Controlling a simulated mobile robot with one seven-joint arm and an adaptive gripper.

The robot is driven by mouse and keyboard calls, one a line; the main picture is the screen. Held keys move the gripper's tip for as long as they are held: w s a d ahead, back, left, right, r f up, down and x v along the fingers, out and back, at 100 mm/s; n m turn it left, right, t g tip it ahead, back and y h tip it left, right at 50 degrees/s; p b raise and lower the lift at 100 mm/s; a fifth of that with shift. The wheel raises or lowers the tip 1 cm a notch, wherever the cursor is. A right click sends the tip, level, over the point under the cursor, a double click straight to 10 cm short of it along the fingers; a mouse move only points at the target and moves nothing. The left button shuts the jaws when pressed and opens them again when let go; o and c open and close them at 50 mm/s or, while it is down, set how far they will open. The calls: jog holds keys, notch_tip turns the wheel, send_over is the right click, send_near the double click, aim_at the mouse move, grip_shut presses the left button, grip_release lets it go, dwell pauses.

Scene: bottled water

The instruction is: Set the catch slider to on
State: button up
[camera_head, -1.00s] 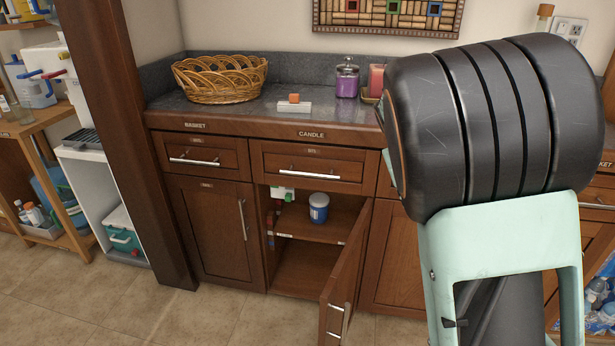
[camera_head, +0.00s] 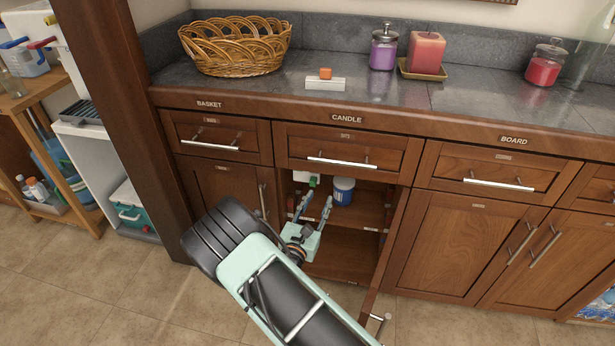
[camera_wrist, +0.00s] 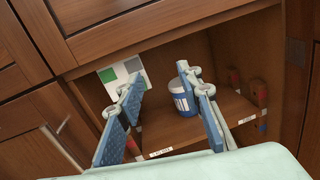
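No part is clearly marked as the catch slider. A white plate with a green and a grey square (camera_wrist: 124,76) is on the open cabinet's inner back left; its green part also shows in the head view (camera_head: 313,180). A white block (camera_head: 325,84) with an orange piece on top (camera_head: 325,73) sits on the counter; I cannot tell which is the slider. My gripper (camera_head: 317,198) is at the cabinet opening, fingers apart and empty. In the wrist view my gripper (camera_wrist: 160,75) points inward, its left finger overlapping the plate's lower edge.
A blue-and-white tub (camera_wrist: 181,98) stands on the cabinet shelf (camera_wrist: 236,108), seen between and behind my fingers. The open cabinet door (camera_head: 386,262) stands right of my arm. A basket (camera_head: 235,48), a purple jar (camera_head: 383,48) and a candle (camera_head: 426,52) stand on the counter.

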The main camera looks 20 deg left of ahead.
aim_at(312, 182)
jog(key=a+f+n+y, duration=0.2)
jog(key=a+f+y, duration=0.1)
jog(key=a, duration=0.1)
jog(key=w+b, duration=0.1)
jog(key=w, duration=0.3)
jog(key=w+b, duration=0.1)
jog(key=w, duration=0.4)
jog(key=shift+w+a, duration=0.2)
jog(key=shift+w, duration=0.1)
grip_shut()
